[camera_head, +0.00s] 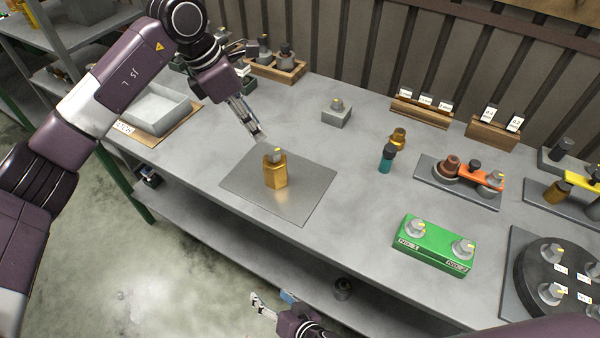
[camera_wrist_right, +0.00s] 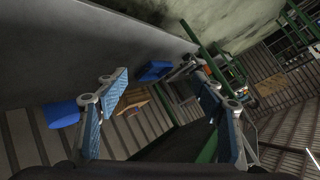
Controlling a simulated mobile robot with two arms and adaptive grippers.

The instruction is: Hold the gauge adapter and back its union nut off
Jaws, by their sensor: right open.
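A brass hex-sided fitting (camera_head: 275,172), which looks like the gauge adapter with its union nut, stands upright on a square grey metal plate (camera_head: 310,200). A small silver piece with a yellow mark tops it. Where the nut meets the adapter is too small to tell. My left gripper (camera_head: 260,138) points down just behind and left of the fitting's top, apparently apart from it; its finger gap is unclear. My right gripper (camera_head: 272,297) is open and empty, low in front of the bench edge. Its spread fingers also show in the right wrist view (camera_wrist_right: 163,105).
A green block (camera_head: 435,246) with two silver knobs sits right of the plate. A grey tray (camera_head: 158,108) is at left. Bench around the plate is clear.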

